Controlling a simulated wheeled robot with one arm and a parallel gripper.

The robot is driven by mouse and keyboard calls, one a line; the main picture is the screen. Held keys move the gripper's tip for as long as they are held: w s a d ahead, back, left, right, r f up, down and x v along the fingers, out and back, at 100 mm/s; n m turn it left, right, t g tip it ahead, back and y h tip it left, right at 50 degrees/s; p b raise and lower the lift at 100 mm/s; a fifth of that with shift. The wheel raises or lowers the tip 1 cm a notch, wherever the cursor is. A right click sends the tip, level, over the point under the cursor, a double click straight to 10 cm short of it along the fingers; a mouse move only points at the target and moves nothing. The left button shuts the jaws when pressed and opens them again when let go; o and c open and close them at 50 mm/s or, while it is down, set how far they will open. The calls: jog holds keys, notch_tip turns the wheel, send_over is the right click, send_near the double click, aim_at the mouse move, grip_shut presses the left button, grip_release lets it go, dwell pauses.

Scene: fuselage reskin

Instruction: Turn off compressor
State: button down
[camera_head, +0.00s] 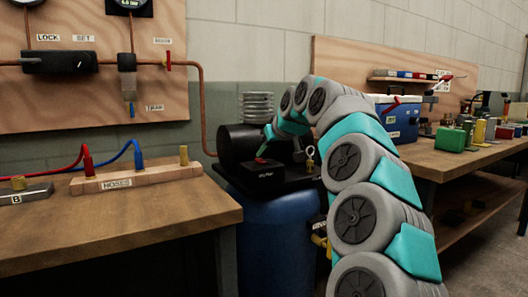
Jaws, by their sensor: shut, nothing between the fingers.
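The compressor shows between the two benches, with a blue tank (275,228), a dark cylindrical motor (238,146) and a grey ribbed cylinder head (257,106). A black box (262,177) on its top carries a small red switch (261,160). My arm reaches in from the lower right and arches over the compressor. My gripper (266,154) points down at the red switch, at or just above it. I cannot tell whether it touches. The gripper is small here and looks shut, with nothing seen in it. Which way the switch is set cannot be made out.
The left bench (120,222) bears a HOSES block (135,178) with red and blue hoses. A wooden panel above has gauges and copper pipe. A ring-topped pin (310,157) stands right of the switch. The right bench (440,163) holds a blue box (398,120) and several small items.

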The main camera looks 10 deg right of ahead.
jog(key=shift+r+p, duration=0.1)
jog(key=shift+p, duration=0.4)
jog(key=shift+p, duration=0.45)
jog(key=shift+f+b, duration=0.25)
jog(key=shift+b, duration=0.05)
jog(key=shift+w, duration=0.15)
jog(key=shift+w+a+r+p, duration=0.2)
jog(key=shift+w+p, duration=0.1)
jog(key=shift+p, duration=0.25)
jog(key=shift+w+p, duration=0.3)
jog(key=shift+w, duration=0.05)
